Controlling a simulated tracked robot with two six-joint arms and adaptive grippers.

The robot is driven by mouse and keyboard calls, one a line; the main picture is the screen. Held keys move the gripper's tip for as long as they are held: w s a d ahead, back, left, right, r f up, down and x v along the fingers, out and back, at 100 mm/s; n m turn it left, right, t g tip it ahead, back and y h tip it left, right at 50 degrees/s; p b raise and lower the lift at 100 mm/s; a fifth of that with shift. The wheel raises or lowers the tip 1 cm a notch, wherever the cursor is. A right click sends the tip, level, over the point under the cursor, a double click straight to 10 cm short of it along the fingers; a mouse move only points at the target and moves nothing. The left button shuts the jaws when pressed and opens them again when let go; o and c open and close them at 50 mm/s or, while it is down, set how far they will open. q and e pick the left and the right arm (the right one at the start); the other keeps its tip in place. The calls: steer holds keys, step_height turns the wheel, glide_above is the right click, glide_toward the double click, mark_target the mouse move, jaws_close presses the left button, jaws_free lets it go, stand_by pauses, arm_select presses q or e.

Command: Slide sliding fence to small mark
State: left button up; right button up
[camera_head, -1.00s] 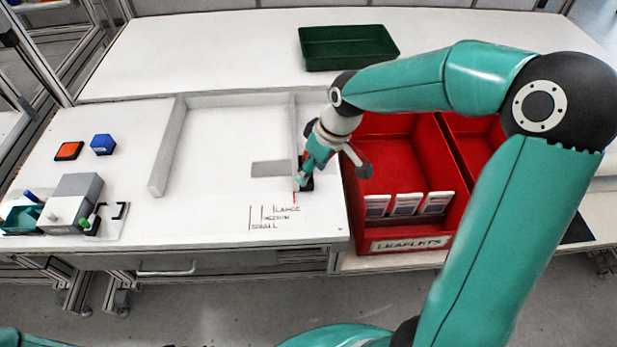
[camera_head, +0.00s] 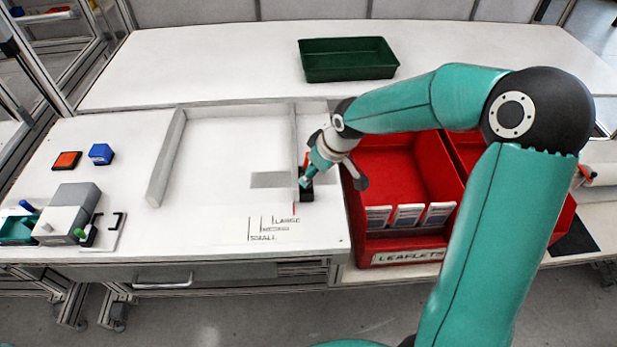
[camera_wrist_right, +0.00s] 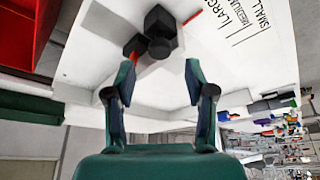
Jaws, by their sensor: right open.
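The sliding fence (camera_head: 294,150) is a thin pale upright wall on the right side of the white tabletop jig. A black block with a knob (camera_head: 307,192) and a red pointer (camera_head: 294,208) sit at its near end; the knob also shows in the right wrist view (camera_wrist_right: 160,28). The pointer is right of all the printed lines. The small mark (camera_head: 248,229) is the leftmost line, with medium and large to its right. My right gripper (camera_head: 306,180) is at the black block; in the wrist view its open fingers (camera_wrist_right: 158,72) are empty, with the knob ahead between them. My left gripper is out of view.
A fixed wall (camera_head: 166,160) bounds the jig at left, with a grey rectangle (camera_head: 270,180) on its floor. Red leaflet bins (camera_head: 408,245) stand close on the right. A green tray (camera_head: 348,62) is behind. Blue (camera_head: 101,154) and orange-topped (camera_head: 67,160) blocks lie at left.

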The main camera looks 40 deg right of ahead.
steer(key=x, duration=0.5)
steer(key=shift+r, duration=0.1)
jaws_close()
